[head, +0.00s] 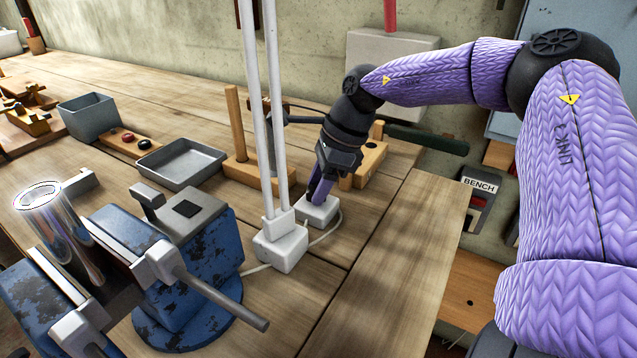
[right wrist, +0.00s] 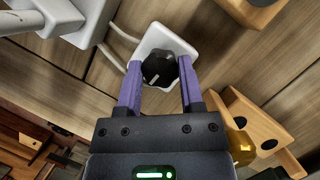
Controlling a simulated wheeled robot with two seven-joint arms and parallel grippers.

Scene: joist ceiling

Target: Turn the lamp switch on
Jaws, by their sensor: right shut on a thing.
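The lamp switch is a small white box (head: 320,215) on the bench, beside the lamp's white base (head: 281,248) with its two tall white poles. In the right wrist view, the white switch box (right wrist: 158,38) carries a black knob (right wrist: 159,70) with a short pale mark. My right gripper (head: 318,190) points down at the box, its purple fingers shut on the knob. In the right wrist view, the fingers (right wrist: 160,66) stand on either side of it. The knob is hidden behind the fingers in the head view. My left gripper is not in view.
A blue vise (head: 190,275) holding a shiny metal cylinder (head: 65,235) stands at the front left. A grey tray (head: 181,163) and a wooden tool rack (head: 368,168) lie behind the lamp. A white cord loops around the switch. A wall switch labelled BENCH (head: 480,187) is at right.

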